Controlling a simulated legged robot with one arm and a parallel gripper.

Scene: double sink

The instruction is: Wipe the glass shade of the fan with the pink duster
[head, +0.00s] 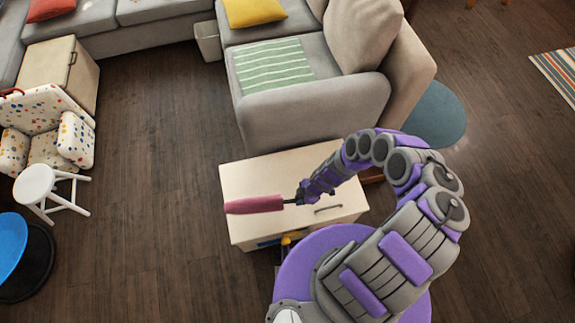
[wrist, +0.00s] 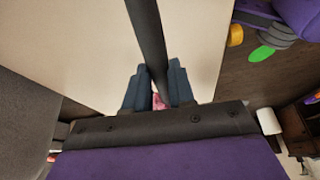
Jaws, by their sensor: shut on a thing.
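The pink duster (head: 254,204) is held out to the left over a cream cabinet, with its pink head pointing left. My gripper (head: 301,197) is shut on its dark handle. In the wrist view the black handle (wrist: 147,38) runs up between the two dark fingers of my gripper (wrist: 156,88), and a small pink patch shows between them. The fan and its glass shade show in neither view.
The cream cabinet (head: 240,182) stands below the duster. A grey sofa (head: 318,115) is behind it. A white stool (head: 37,183), a spotted chair (head: 45,125) and a blue round seat (head: 10,243) are at left. Wooden floor between them is clear.

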